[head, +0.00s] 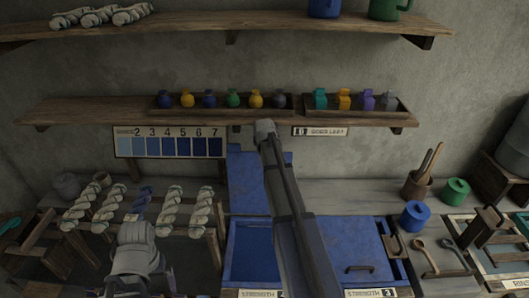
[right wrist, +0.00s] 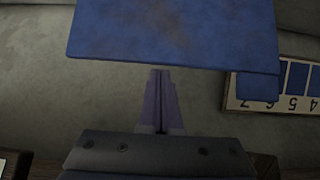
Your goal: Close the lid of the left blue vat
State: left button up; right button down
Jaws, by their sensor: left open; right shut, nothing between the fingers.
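The left blue vat (head: 229,252) is open, and dark blue shows inside it. Its blue lid (head: 245,180) stands raised behind the opening, partly covered by my right arm. The lid (right wrist: 175,32) also fills the top of the right wrist view. My right gripper (right wrist: 161,74) is shut and empty, with its tips close to the lid's edge; I cannot tell whether they touch. In the head view, its fingers cannot be made out at the far end of the arm. My left gripper (head: 136,230) is open and empty, low at left near the yarn skeins.
The right vat's lid (head: 345,247) is closed. A shelf (head: 80,108) with small bottles and a numbered swatch board (head: 124,148) are behind the lid. Skeins (head: 170,210) hang on a rack at left. A green jar (head: 456,190) and blue jar (head: 414,215) stand at right.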

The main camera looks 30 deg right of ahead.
jog(key=b+x, duration=0.4)
jog(key=x, duration=0.3)
jog(key=shift+b, duration=0.3)
